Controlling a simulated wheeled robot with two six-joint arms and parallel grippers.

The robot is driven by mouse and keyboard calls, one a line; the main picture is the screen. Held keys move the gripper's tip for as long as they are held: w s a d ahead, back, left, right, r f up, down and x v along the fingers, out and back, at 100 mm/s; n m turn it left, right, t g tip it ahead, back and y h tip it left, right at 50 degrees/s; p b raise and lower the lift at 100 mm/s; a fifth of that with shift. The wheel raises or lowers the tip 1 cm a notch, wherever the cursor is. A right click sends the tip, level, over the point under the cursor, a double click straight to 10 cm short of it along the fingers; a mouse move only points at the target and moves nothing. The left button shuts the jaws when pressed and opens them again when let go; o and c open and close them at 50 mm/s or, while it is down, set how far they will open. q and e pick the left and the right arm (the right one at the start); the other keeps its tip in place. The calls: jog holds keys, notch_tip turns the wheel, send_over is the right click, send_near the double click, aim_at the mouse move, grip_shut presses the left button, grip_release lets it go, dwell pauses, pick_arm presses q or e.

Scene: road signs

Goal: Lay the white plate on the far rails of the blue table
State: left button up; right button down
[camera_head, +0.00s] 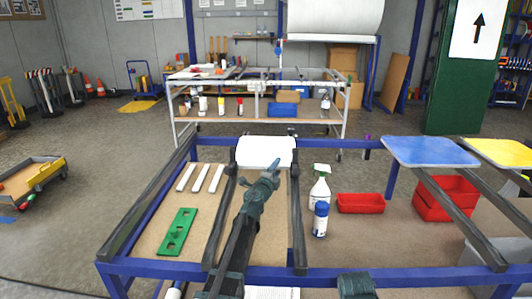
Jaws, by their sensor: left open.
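The white plate (255,150) lies across the dark rails at the far end of the blue table (190,270). It looks roughly flat, and its near edge is partly covered by my gripper. My left gripper (274,168) is open at the plate's near edge, its arm reaching up from the bottom; I cannot tell whether it touches the plate. Dark rails (296,215) run from the table's near edge to its far edge. Part of my right arm shows at the bottom edge, but its gripper does not.
Three white strips (201,178) and a green slotted plate (178,232) lie on the left board. A spray bottle (319,190), a blue-and-white can (320,220) and red bins (360,203) stand right. A blue plate (430,152) and a yellow plate (500,152) rest on the right-hand rails.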

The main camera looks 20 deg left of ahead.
aim_at(282, 162)
pick_arm(q)
jog(key=shift+w+d, duration=0.2)
jog(key=shift+w, duration=2.55)
jog(key=shift+s+r, duration=0.1)
grip_shut()
